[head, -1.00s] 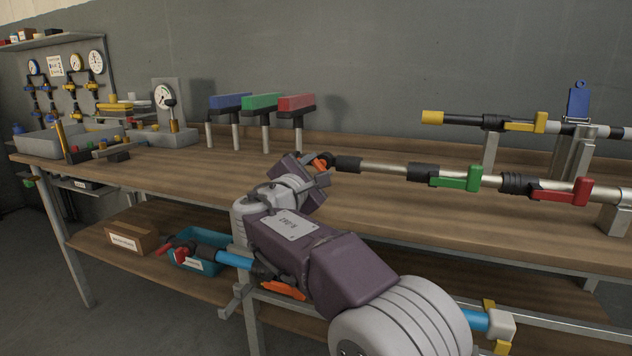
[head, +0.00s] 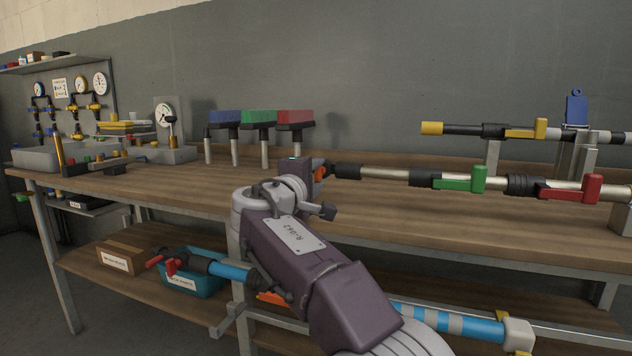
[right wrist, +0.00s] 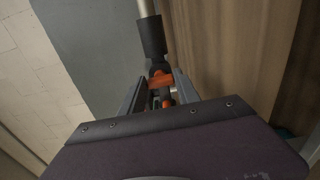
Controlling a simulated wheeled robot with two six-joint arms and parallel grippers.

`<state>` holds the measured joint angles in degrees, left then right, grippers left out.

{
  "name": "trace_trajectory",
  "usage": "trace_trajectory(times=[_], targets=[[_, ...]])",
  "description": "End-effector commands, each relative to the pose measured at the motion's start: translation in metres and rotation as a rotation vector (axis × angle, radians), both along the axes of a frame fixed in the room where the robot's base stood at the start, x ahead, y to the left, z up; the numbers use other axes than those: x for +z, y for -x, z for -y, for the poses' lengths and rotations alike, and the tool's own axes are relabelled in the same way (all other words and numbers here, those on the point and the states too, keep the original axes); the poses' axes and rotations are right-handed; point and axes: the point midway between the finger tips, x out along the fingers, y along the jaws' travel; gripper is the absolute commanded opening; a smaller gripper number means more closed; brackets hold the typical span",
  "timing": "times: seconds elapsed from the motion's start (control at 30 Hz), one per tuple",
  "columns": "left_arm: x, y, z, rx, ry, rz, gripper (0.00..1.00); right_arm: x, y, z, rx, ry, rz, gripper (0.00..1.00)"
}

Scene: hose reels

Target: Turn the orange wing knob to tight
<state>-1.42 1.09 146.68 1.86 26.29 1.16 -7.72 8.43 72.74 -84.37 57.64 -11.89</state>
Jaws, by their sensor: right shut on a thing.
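The orange wing knob (head: 320,174) is at the left end of the lower pipe (head: 392,173), beside a black sleeve (head: 347,171). Only a small orange part shows in the head view, the rest hidden by my right gripper (head: 318,170). In the right wrist view the orange knob (right wrist: 160,79) sits between the two fingers of my right gripper (right wrist: 160,92), with the black sleeve (right wrist: 152,38) beyond it. My right gripper is shut on the knob. The knob's tightness cannot be read from here. My left gripper is not in view.
The pipe carries a green-handled valve (head: 460,180) and a red-handled valve (head: 570,188) to the right. A yellow-handled pipe (head: 470,130) runs behind. Blue, green and red T-shaped pieces (head: 295,117) stand behind the gripper. The bench top (head: 190,185) left of it is mostly bare.

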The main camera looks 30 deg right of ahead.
Motion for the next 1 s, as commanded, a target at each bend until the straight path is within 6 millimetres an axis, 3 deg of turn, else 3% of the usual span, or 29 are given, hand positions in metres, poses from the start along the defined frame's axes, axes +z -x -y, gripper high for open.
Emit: trace_trajectory(times=[0.6, 0.63, 0.7, 1.0], targets=[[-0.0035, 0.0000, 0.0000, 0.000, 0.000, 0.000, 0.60, -0.0016, -0.0003, 0.0000, -0.001, -0.030, 0.029, 0.00], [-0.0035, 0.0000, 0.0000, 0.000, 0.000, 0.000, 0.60, -0.0016, -0.0003, 0.0000, -0.001, -0.030, 0.029, 0.41], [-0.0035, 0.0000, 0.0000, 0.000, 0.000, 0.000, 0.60, -0.0014, -0.0003, 0.0000, -0.001, -0.029, 0.029, 0.60], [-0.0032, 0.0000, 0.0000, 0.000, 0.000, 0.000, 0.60, -0.0004, 0.0005, -0.0007, 0.000, -0.027, 0.030, 0.60]])
